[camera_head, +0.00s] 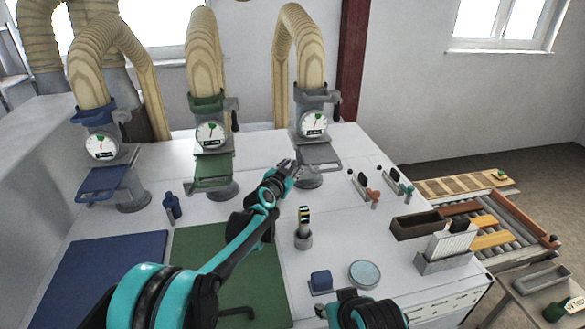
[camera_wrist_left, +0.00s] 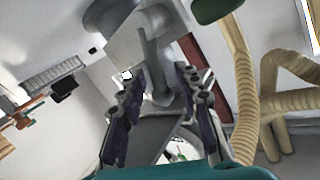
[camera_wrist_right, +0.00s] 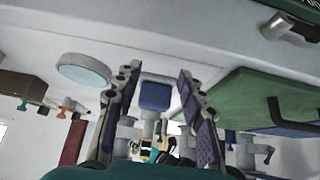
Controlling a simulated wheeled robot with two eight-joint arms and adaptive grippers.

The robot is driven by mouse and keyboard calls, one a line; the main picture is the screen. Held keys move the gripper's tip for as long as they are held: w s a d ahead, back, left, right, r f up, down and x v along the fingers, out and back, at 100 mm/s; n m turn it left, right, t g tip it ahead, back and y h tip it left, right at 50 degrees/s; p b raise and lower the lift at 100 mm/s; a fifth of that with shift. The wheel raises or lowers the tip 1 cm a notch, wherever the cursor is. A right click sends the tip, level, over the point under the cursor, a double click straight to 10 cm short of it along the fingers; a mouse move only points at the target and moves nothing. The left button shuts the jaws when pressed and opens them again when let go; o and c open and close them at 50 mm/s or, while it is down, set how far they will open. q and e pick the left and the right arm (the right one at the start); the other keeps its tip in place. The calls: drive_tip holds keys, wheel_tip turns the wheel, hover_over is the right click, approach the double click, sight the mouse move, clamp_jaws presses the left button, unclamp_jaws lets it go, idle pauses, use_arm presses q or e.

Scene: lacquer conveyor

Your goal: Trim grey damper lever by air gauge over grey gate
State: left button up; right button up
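The grey gate (camera_head: 315,155) is a flat plate low on the front of the right-hand duct stand. A round white air gauge (camera_head: 312,122) with a green mark sits above it. My left gripper (camera_head: 288,168) is at the left of the grey gate, below the gauge. In the left wrist view its fingers (camera_wrist_left: 160,85) are apart, with grey stand parts behind and between them; contact cannot be told. My right gripper (camera_wrist_right: 158,72) is open and empty over the table front.
Green (camera_head: 213,170) and blue (camera_head: 103,182) gates stand to the left, each under its own gauge. A blue block (camera_head: 320,281), a round dish (camera_head: 364,273) and a cup holding a striped tool (camera_head: 304,238) are in front. A roller conveyor (camera_head: 490,222) lies right.

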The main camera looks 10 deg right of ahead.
use_arm(q)
drive_tip(key=v, duration=1.1)
drive_tip(key=shift+s+a, duration=0.2)
drive_tip(key=shift+s, duration=0.1)
use_arm(e)
drive_tip(key=shift+s, duration=0.1)
